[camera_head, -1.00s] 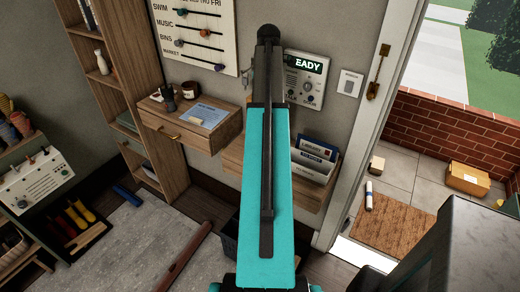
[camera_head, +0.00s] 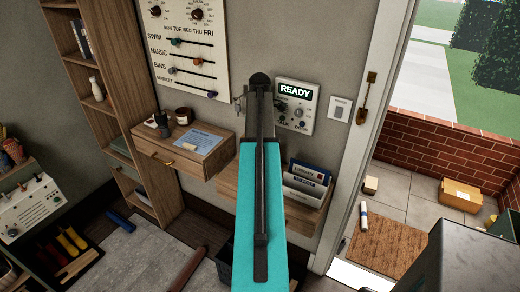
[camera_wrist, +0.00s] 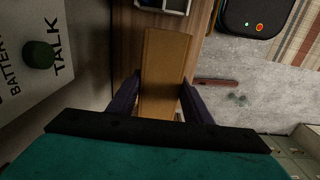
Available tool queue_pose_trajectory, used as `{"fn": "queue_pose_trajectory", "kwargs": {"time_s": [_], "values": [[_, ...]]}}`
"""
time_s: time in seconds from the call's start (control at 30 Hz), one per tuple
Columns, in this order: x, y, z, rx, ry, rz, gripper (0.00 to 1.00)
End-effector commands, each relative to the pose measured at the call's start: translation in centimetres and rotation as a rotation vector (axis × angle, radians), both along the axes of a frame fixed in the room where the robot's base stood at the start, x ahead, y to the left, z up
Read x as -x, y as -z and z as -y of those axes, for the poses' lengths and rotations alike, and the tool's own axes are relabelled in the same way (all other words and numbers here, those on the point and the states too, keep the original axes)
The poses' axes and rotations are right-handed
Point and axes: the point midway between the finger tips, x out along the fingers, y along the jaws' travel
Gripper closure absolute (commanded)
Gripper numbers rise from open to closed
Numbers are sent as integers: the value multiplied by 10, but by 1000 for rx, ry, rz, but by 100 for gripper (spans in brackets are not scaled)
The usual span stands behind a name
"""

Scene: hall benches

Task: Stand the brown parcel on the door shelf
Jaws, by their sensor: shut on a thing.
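A brown parcel (camera_wrist: 165,65), flat and narrow, is between the two dark fingers of my gripper (camera_wrist: 160,92) in the wrist view. The gripper is shut on it, near its lower part. In the head view my teal arm reaches toward the wall and hides the gripper and parcel. A wooden shelf (camera_head: 228,182) hangs on the wall left of the door, with upright folders (camera_head: 308,184) at its right end. My arm covers its middle. In the wrist view, a wooden surface (camera_wrist: 203,25) runs beside the parcel's far end; I cannot tell whether they touch.
A wall panel reading READY (camera_head: 296,106) is above the shelf; a panel marked TALK (camera_wrist: 35,55) is close at left in the wrist view. A drawer shelf (camera_head: 180,150) with small items hangs left. A cardboard box (camera_head: 461,195) lies outside the open door.

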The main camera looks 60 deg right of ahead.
Motion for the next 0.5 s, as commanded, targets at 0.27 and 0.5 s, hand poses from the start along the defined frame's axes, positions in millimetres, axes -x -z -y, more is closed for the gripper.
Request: {"fn": "queue_pose_trajectory", "kwargs": {"time_s": [0.27, 0.5], "values": [[0, 0, 0, 1, 1, 0, 100], [1, 8, 0, -1, 1, -1, 100]]}}
